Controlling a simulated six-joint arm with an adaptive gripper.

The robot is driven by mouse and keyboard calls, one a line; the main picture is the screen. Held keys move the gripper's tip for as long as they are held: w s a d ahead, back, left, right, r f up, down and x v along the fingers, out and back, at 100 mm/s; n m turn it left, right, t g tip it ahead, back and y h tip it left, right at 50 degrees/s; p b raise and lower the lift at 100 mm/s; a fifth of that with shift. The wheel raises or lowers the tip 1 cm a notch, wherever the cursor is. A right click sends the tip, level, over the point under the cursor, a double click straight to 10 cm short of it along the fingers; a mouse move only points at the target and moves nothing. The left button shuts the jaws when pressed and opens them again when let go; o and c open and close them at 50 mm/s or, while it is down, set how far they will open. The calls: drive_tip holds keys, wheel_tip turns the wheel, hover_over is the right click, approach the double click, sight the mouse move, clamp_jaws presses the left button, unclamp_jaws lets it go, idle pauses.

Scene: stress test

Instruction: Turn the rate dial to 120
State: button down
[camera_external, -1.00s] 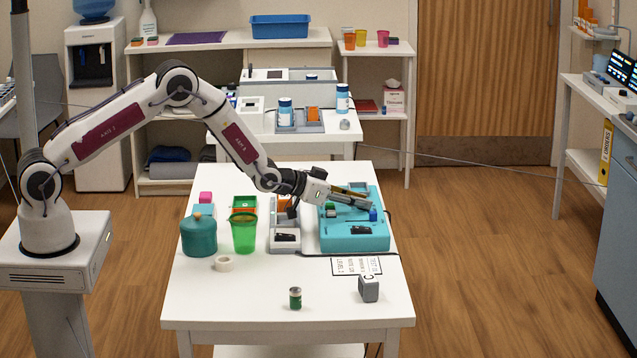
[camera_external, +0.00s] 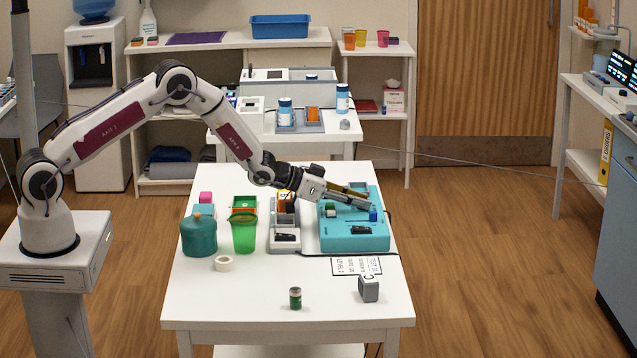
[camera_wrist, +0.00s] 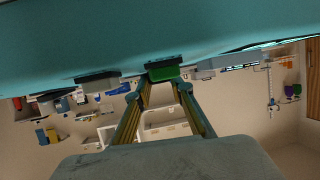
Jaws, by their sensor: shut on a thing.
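The teal device (camera_external: 352,240) stands at the right of the white table. A grey knob (camera_wrist: 97,78) sits apart to the left. No dial numbers are readable.
A grey unit (camera_external: 284,244) stands just left of the device. A green cup (camera_external: 243,235), a teal pot (camera_external: 199,238) and a tape roll (camera_external: 223,264) are farther left. A small green jar (camera_external: 295,298) and a grey block (camera_external: 369,289) stand in front. The front left is mostly clear.

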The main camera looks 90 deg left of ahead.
drive_tip(key=shift+w+r, duration=0.1)
drive_tip(key=shift+r, duration=0.15)
drive_tip(key=c, duration=1.8)
unclamp_jaws()
drive_tip(key=shift+o, duration=0.2)
drive_tip(key=shift+f, duration=0.15)
drive_tip(key=shift+s, duration=0.2)
drive_tip(key=v, duration=1.1)
drive_tip(key=shift+s, duration=0.35)
drive_tip(key=shift+d, duration=0.15)
